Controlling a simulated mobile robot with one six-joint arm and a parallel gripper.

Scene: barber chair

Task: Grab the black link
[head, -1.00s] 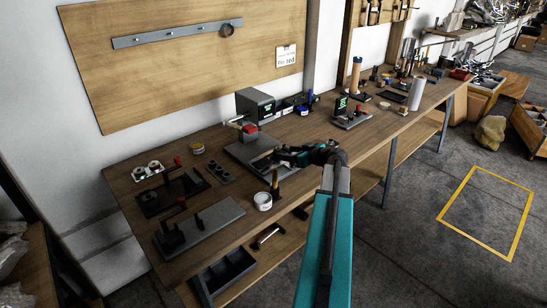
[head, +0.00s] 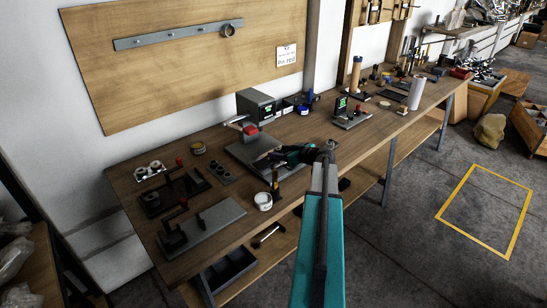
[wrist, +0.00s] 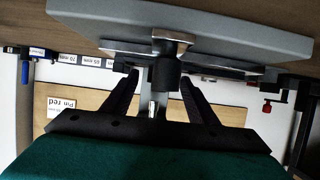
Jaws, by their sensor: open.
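My gripper (head: 262,158) reaches over the grey base plate (head: 240,151) of a bench fixture in the head view. In the wrist view, which looks upside down, my gripper (wrist: 160,80) has its two black fingers apart. A short black cylindrical part (wrist: 165,74) shows between the fingertips, under a small silver block and a grey plate (wrist: 220,20). I cannot tell whether the fingers touch it. I cannot tell for sure which dark part is the black link; in the head view my gripper and arm hide much of that spot.
A grey box with a green display (head: 256,106) stands behind the fixture. A white tin (head: 263,201) is near the bench's front edge. Black clamps with red knobs (head: 180,187) and a grey slab (head: 208,226) fill the left end. A white cylinder (head: 416,93) stands farther right.

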